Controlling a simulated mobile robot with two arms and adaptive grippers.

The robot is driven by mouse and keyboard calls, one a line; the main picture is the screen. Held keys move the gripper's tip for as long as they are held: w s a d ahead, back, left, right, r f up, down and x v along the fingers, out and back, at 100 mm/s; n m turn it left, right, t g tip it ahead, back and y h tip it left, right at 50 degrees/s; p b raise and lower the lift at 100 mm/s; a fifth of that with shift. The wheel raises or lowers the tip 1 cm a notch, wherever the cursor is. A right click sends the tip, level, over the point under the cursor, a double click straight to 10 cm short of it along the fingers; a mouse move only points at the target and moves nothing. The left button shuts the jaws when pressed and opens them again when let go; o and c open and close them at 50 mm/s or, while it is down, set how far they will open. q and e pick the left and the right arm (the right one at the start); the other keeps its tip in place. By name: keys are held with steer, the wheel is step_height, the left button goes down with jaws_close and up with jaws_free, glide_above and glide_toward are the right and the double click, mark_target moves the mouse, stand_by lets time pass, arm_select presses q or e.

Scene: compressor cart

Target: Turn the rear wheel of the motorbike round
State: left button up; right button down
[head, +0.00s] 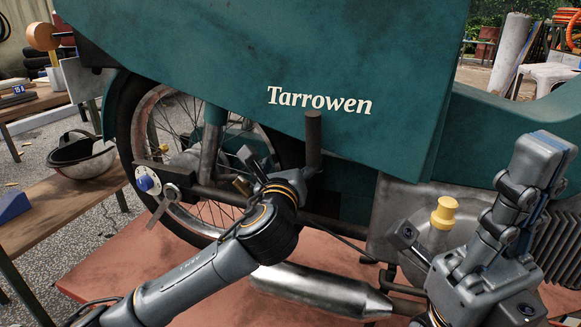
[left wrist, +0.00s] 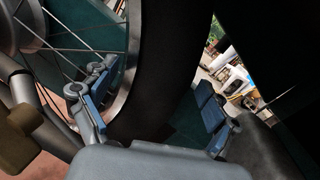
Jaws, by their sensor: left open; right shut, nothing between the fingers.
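The motorbike's rear wheel (head: 124,135), with a black tyre, worn metal rim and thin spokes, stands at the left in the head view. Teal bodywork marked "Tarrowen" (head: 300,60) hides its upper right part. In the left wrist view the tyre (left wrist: 165,60) and rim fill the middle. My left gripper (head: 250,163) is at the wheel's right side, partly hidden by its own wrist. In the left wrist view its fingers (left wrist: 155,103) are open, one on each side of the tyre; contact cannot be told. My right gripper (head: 541,158) is shut and empty, raised at the right.
A dark upright peg (head: 314,140) stands close to my left wrist. A silver exhaust (head: 320,290) runs below, above the reddish platform (head: 115,262). A yellow cap (head: 444,212) is near my right arm. A bench with a helmet (head: 82,158) stands at the left.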

arm_select(q)
steer(key=shift+w, duration=0.2)
steer(key=shift+c, duration=0.4)
steer(key=c, duration=1.6)
steer(key=shift+s+d+f+m+p, duration=0.15)
steer(key=shift+f+m+p, duration=0.1)
steer(key=shift+f, duration=0.25)
steer(key=shift+d+f+m+p, duration=0.1)
steer(key=shift+f+m+p, duration=0.1)
steer(key=shift+f, duration=0.3)
steer(key=shift+s+d+f+m+p, duration=0.15)
steer(key=shift+f+m+p, duration=0.1)
steer(key=shift+f, duration=0.25)
steer(key=o, duration=1.7)
steer(key=shift+w, duration=0.15)
steer(key=s, duration=0.4)
steer(key=s+a, duration=0.1)
steer(key=s, duration=0.7)
steer(key=shift+a+f, duration=0.15)
